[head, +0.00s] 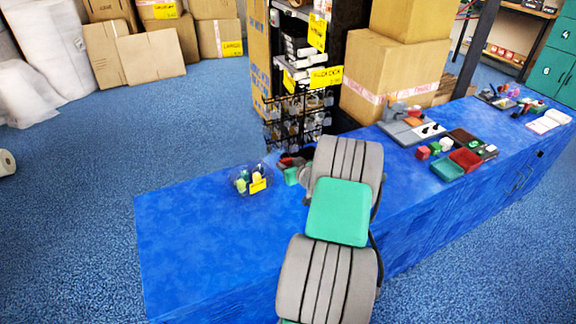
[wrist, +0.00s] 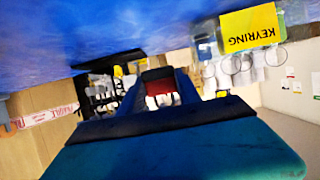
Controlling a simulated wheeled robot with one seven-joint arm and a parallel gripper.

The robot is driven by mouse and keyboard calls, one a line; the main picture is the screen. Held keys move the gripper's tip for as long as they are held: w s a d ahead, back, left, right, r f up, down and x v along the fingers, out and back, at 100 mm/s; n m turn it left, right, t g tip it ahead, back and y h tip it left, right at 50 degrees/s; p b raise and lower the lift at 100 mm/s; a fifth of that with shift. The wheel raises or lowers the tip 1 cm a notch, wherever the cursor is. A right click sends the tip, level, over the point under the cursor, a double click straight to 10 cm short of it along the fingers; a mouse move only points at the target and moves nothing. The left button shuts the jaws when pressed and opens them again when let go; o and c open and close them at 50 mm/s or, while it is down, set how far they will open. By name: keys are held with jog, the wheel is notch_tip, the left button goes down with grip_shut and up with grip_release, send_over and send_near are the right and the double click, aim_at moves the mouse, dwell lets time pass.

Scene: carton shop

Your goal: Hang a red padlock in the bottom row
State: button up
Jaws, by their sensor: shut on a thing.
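My gripper (head: 291,170) is at the far edge of the blue counter, mostly hidden behind my arm in the head view. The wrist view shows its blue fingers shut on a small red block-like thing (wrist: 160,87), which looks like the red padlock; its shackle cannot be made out. A red bit (head: 285,160) shows at the gripper in the head view. The black wire rack (head: 297,98) with rows of hanging items stands just beyond the gripper. In the wrist view the rack (wrist: 97,88) is partly hidden behind the fingers. Its bottom row is hard to make out.
A clear bowl (head: 241,187) with a yellow tag stands left of the gripper; the wrist view shows a KEYRING tag (wrist: 250,27). Trays of small parts (head: 465,160) lie on the right of the counter (head: 190,250). The counter's left end is clear. Cartons (head: 385,80) stand behind.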

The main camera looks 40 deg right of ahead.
jog(key=shift+w+d+f, duration=0.1)
jog(key=shift+w+d, duration=0.15)
jog(key=shift+w, duration=0.7)
jog(key=shift+w+d, duration=0.25)
jog(key=shift+w, duration=0.75)
jog(key=shift+w+d+f, duration=0.1)
jog(key=shift+w+d, duration=0.15)
jog(key=shift+w, duration=0.7)
jog(key=shift+w+d+f+b, duration=0.1)
jog(key=shift+w+f+b, duration=0.1)
jog(key=shift+f+b, duration=0.15)
jog(key=shift+w+d+b, duration=0.1)
jog(key=shift+w+b, duration=0.2)
jog(key=shift+b, duration=0.3)
jog(key=shift+w+b, duration=0.1)
jog(key=shift+b, duration=0.2)
jog(key=o, duration=1.3)
